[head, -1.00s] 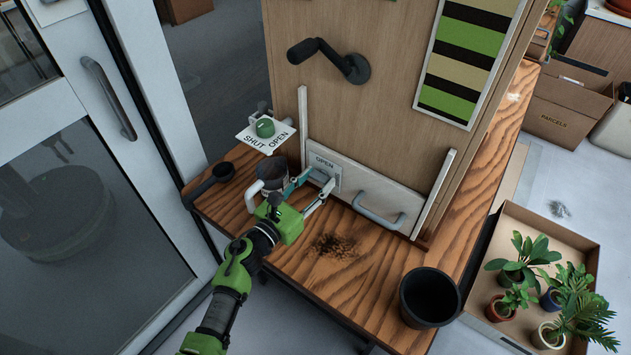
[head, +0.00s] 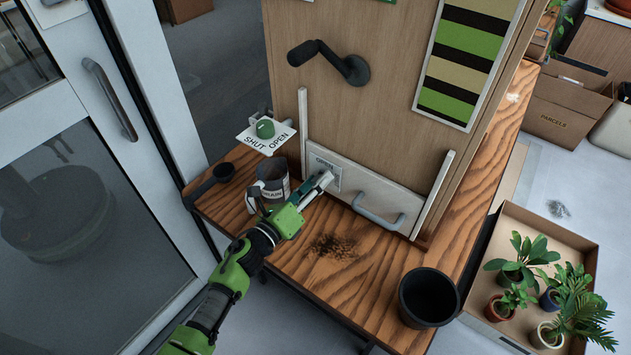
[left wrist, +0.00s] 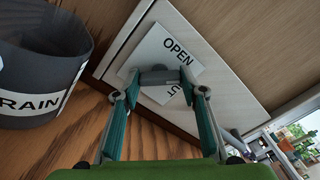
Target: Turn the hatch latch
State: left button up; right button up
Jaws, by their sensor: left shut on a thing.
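The hatch (head: 402,197) is a pale panel with a grey bar handle (head: 380,212), set between two upright rails at the foot of a wooden board. On its left part is a white plate (head: 318,159) reading OPEN; the left wrist view shows this plate (left wrist: 172,45) with a second word partly covered. The grey latch (left wrist: 159,75) lies in front of the plate. My left gripper (head: 322,182) is shut on the latch, with its two fingertips (left wrist: 158,80) at the latch's ends. In the head view the fingers mostly hide the latch. My right gripper is out of view.
A grey mug (head: 272,172), its label partly legible as RAIN, stands close beside my left gripper. A black scoop (head: 207,184) and a green knob (head: 265,128) with a SHUT OPEN plate are farther left. A black pot (head: 430,298) stands at the table's front right.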

pick_arm(q)
jog(key=n+p, duration=0.1)
jog(key=n, duration=0.7)
jog(key=shift+n, duration=0.4)
dwell(0.4)
jog(key=o, duration=1.1)
jog(key=shift+o, duration=0.2)
jog(key=v, duration=1.2)
